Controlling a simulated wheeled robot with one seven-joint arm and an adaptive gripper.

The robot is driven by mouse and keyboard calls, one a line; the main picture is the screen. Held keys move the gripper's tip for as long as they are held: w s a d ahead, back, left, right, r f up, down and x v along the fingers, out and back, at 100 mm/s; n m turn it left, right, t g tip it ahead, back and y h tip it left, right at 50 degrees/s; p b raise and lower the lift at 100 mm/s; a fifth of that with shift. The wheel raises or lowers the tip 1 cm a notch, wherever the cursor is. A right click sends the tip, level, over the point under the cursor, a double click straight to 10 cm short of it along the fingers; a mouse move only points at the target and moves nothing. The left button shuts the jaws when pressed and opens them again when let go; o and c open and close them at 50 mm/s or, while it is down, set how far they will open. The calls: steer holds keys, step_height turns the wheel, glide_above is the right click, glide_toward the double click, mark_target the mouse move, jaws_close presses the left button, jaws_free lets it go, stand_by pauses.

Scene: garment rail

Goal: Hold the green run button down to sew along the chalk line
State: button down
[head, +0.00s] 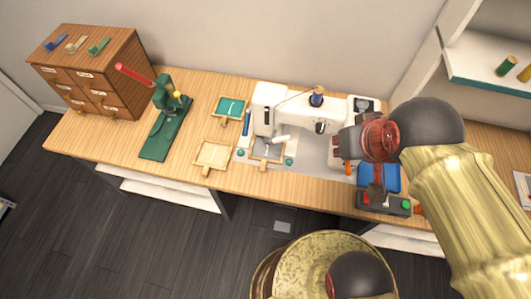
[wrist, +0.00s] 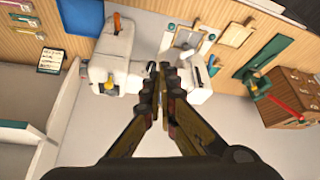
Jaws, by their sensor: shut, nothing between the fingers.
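The green run button (head: 407,205) is on the right of a dark control box (head: 397,209) near the table's front edge, with a red part to its left. My gripper (wrist: 160,68) is shut and empty; in the wrist view its fingertips overlap the white sewing machine (wrist: 115,55), well away from the button. The sewing machine (head: 310,112) stands at the back of the table, left of my arm. A light framed piece (head: 269,149) lies under its needle end; it also shows in the wrist view (wrist: 185,38). I cannot make out a chalk line.
A blue pad (head: 390,178) lies behind the control box. Left of the machine are a wooden tray (head: 213,155), a teal-filled tray (head: 230,108), a green press with a red lever (head: 166,130) and a drawer cabinet (head: 90,70). A shelf (head: 490,60) stands at the right.

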step_height(320, 180, up, 10)
steer(key=p, duration=0.6)
steer(key=shift+f, duration=0.1)
stand_by(1.4)
step_height(320, 180, down, 10)
steer(key=b, duration=0.6)
steer(key=shift+d, duration=0.1)
